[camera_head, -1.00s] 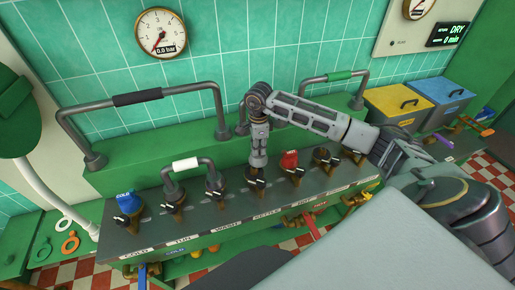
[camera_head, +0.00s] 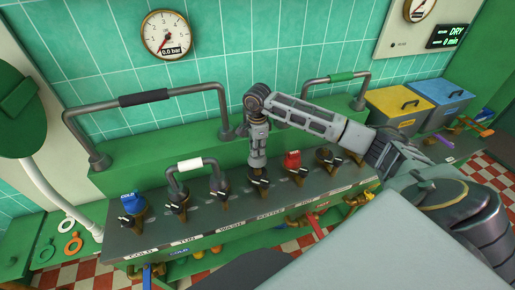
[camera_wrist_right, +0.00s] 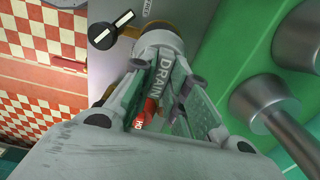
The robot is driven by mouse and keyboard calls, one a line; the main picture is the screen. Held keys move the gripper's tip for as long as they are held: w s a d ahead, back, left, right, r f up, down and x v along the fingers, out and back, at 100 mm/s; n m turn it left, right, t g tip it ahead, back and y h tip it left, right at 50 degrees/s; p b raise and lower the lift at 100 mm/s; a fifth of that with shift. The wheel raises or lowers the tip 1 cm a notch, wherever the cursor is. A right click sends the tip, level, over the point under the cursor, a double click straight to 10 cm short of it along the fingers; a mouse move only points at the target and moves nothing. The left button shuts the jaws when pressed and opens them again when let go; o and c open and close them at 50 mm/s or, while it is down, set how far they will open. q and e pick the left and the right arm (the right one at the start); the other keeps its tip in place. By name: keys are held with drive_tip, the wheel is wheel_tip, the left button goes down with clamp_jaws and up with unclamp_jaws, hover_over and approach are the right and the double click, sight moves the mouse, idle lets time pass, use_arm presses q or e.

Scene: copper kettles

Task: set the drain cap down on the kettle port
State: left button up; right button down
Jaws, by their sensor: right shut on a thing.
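The drain cap (camera_wrist_right: 165,82) is grey, marked DRAIN, and sits between the fingers of my right gripper in the right wrist view (camera_wrist_right: 166,100). That gripper is shut on it. In the head view, my right gripper (camera_head: 258,168) points down over the kettle port (camera_head: 258,186), in the middle of the grey port row. The gripper hides most of the cap in the head view. My left gripper is not in view.
A blue cap (camera_head: 132,203) stands on the left port and a red cap (camera_head: 292,160) just right of my gripper. A pipe with a white grip (camera_head: 189,164) stands to the left. Tall pipe rails (camera_head: 145,97) rise behind.

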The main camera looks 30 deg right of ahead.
sight(258, 160)
drive_tip(key=shift+f, duration=0.1)
drive_tip(key=shift+f+b, duration=0.9)
drive_tip(key=shift+f, duration=1.05)
drive_tip(key=shift+f+b, duration=0.15)
drive_tip(key=shift+b, duration=0.15)
drive_tip(key=shift+f+b, duration=1.3)
drive_tip(key=shift+f, duration=0.3)
idle(0.6)
drive_tip(key=c, duration=1.3)
unclamp_jaws()
drive_tip(key=shift+r, duration=0.15)
drive_tip(key=shift+r, duration=5.85)
